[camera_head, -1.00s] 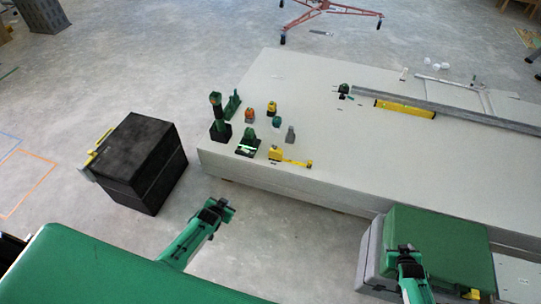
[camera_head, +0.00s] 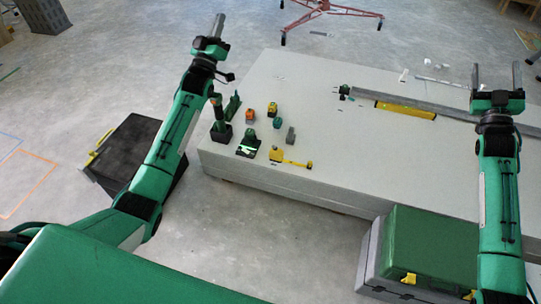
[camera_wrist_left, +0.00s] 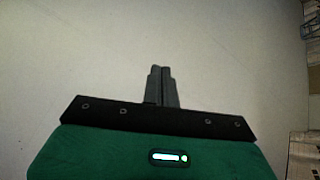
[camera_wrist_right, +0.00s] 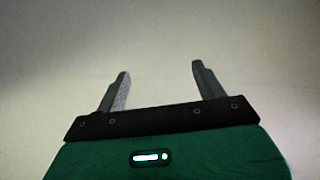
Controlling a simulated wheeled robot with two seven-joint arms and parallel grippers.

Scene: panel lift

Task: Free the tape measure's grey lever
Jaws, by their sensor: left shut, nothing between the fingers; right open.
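The yellow tape measure (camera_head: 275,154) sits near the front left part of the pale panel stack, with a short length of yellow tape reaching out to its right. Its grey lever is too small to make out. My left gripper (camera_head: 217,25) is shut and empty, raised up and left of the tape measure in the head view; its closed fingers show in the left wrist view (camera_wrist_left: 162,72). My right gripper (camera_head: 496,76) is open and empty, far to the right over the panels; its parted fingers show in the right wrist view (camera_wrist_right: 160,70). Neither touches the tape measure.
Small tools stand around the tape measure: an orange one (camera_head: 250,117), a teal one (camera_head: 276,122), a grey block (camera_head: 290,136) and a green-black tool (camera_head: 248,146). A yellow level (camera_head: 405,109) lies farther right. A black box (camera_head: 112,170) and a green case (camera_head: 430,245) flank the panel stack (camera_head: 350,140).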

